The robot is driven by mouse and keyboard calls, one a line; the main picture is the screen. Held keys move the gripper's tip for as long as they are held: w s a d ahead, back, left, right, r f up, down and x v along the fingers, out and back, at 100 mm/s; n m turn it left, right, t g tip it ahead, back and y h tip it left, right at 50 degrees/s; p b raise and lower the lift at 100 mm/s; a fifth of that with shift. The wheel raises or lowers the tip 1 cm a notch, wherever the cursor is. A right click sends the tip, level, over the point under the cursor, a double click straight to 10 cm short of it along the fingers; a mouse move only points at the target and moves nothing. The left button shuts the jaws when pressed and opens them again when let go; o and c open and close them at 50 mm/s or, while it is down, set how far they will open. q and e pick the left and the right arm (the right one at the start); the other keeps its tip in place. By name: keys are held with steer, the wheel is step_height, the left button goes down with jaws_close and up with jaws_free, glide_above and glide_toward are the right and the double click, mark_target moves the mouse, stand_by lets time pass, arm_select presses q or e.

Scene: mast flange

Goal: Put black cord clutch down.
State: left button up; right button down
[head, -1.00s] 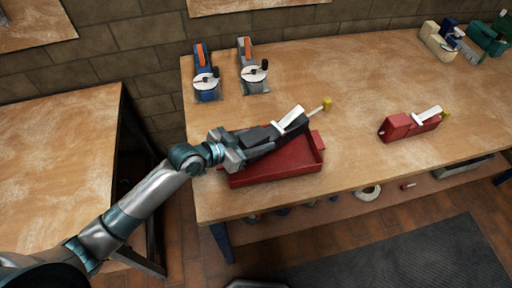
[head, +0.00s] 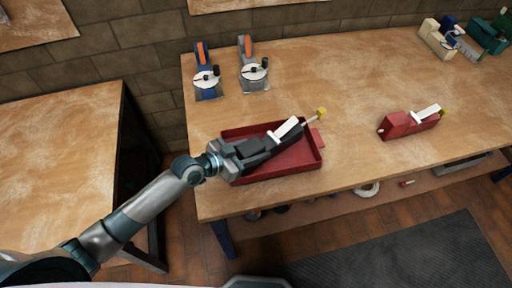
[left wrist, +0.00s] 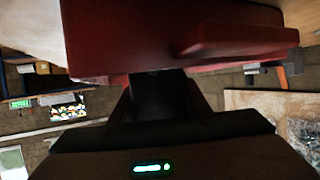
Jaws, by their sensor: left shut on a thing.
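The black cord clutch (head: 268,143) has a white lever (head: 286,129) and a yellow knob (head: 321,112) at its far right end. My left gripper (head: 241,152) is shut on its near left end. It holds the clutch over the red tray (head: 307,163), slanting up to the right. I cannot tell whether the clutch touches the tray floor. In the left wrist view, a dark part of the clutch (left wrist: 158,92) shows between the fingers, below a large red surface that fills the upper middle. My right gripper is not in view.
The tray stands at the bench's (head: 350,90) front left. A red clutch (head: 408,124) with a white lever lies to its right. Blue (head: 207,85) and grey (head: 252,75) devices stand at the back left. Cream (head: 436,42) and green (head: 484,40) ones stand far right. Bare bench lies between.

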mark_target(240, 155)
arm_select(q)
steer(key=o, duration=1.4)
steer(key=shift+c, duration=0.2)
steer(key=shift+s+a+r, duration=0.1)
steer(key=shift+s+a, duration=0.2)
steer(key=shift+a, duration=0.05)
steer(key=b+v, duration=0.2)
steer(key=v, duration=0.8)
steer(key=shift+b, duration=0.4)
steer(key=shift+s+a+r, duration=0.2)
steer(key=shift+s+a, duration=0.15)
steer(key=shift+a, duration=0.05)
